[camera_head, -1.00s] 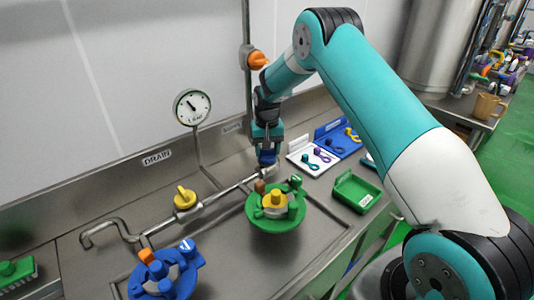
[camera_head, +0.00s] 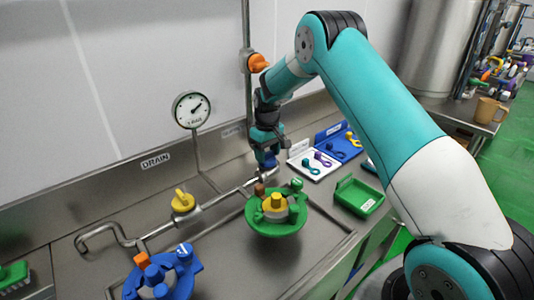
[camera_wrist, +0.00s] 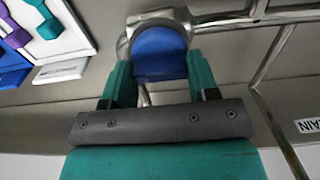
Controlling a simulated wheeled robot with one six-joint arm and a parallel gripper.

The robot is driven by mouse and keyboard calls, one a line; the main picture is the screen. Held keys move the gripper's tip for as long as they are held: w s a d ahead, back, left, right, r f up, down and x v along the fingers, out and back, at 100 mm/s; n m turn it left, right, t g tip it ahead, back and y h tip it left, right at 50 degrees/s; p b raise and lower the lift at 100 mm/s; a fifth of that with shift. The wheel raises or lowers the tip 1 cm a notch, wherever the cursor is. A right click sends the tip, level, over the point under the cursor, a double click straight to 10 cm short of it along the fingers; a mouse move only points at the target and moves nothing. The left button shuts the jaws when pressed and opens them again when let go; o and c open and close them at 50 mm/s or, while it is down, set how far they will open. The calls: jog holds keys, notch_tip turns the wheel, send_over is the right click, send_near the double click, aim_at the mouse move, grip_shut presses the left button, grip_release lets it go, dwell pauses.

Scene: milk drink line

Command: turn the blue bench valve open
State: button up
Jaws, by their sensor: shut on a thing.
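The blue bench valve (camera_head: 266,158) sits on the bench pipe behind the green round fixture, mostly hidden by my gripper in the head view. In the wrist view its blue handle (camera_wrist: 160,52) stands between my two teal fingers, in front of a round metal valve body (camera_wrist: 168,17). My gripper (camera_head: 267,150) points down and is shut on the blue handle. It also shows in the wrist view (camera_wrist: 154,85). A round gauge (camera_head: 191,109) stands on a thin pipe left of the gripper, with its needle pointing up and right.
A yellow valve (camera_head: 183,201) sits on the pipe to the left, and an orange knob (camera_head: 257,63) is on the upright pipe. The green fixture (camera_head: 274,231) and blue fixture (camera_head: 190,290) stand in front. A green tray (camera_head: 372,205) and tool boards (camera_head: 320,170) lie right.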

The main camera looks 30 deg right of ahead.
aim_at(267, 153)
dwell(0.3)
jog(key=o, duration=0.9)
jog(key=shift+o, duration=0.2)
notch_tip(267, 153, up, 18)
jog(key=b, duration=0.3)
jog(key=shift+f, duration=0.25)
